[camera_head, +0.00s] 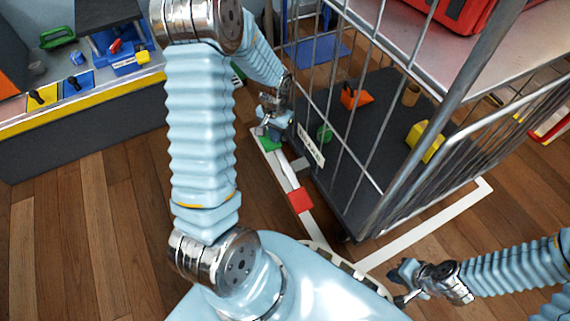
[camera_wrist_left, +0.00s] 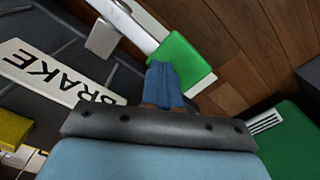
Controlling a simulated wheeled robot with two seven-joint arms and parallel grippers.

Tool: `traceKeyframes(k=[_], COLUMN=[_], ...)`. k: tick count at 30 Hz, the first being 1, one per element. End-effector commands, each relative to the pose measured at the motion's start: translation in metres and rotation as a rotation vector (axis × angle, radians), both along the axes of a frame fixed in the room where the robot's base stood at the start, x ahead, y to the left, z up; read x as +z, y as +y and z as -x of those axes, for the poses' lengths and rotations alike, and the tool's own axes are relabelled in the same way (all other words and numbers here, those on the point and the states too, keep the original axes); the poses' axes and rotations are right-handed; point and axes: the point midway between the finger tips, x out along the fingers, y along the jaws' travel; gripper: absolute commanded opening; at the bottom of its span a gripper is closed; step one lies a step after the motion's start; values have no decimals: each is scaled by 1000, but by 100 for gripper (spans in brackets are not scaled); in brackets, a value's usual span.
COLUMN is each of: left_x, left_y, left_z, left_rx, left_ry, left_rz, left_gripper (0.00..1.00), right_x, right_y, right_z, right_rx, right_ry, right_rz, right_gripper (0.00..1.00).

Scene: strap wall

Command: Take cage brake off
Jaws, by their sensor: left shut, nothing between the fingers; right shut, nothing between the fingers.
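The roll cage (camera_head: 375,100) stands at the centre right, with steel bars and a dark base. A white BRAKE label (camera_head: 310,147) is on its near left side and shows in the left wrist view (camera_wrist_left: 50,72). Beside it are a green pad (camera_head: 270,142) and a red pad (camera_head: 300,199), low down along a pale strip. My left gripper (camera_head: 265,127) is shut and empty just above the green pad. In the left wrist view its blue fingertips (camera_wrist_left: 163,85) overlap the green pad (camera_wrist_left: 190,62); I cannot tell if they touch. My right gripper (camera_head: 398,285) is shut and empty at the lower right.
White floor lines (camera_head: 430,227) frame the cage. The cage holds an orange item (camera_head: 355,96), a yellow item (camera_head: 425,141) and a red case (camera_head: 455,14) on its shelf. A workbench (camera_head: 85,95) stands at the left. The wooden floor at lower left is clear.

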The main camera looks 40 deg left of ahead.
Motion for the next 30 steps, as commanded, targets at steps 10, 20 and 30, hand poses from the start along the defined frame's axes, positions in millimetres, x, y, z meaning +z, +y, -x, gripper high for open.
traceKeyframes(k=[10,20,30], left_x=[0,-3,-8], left_y=[0,0,0], left_z=[0,0,0], left_rx=[0,0,0], left_ry=[0,0,0], left_rz=[0,0,0], left_gripper=[0,0,0], right_x=[0,-3,-7], right_y=[0,0,0], right_z=[0,0,0], right_rx=[0,0,0], right_ry=[0,0,0], right_rz=[0,0,0], right_gripper=[0,0,0])
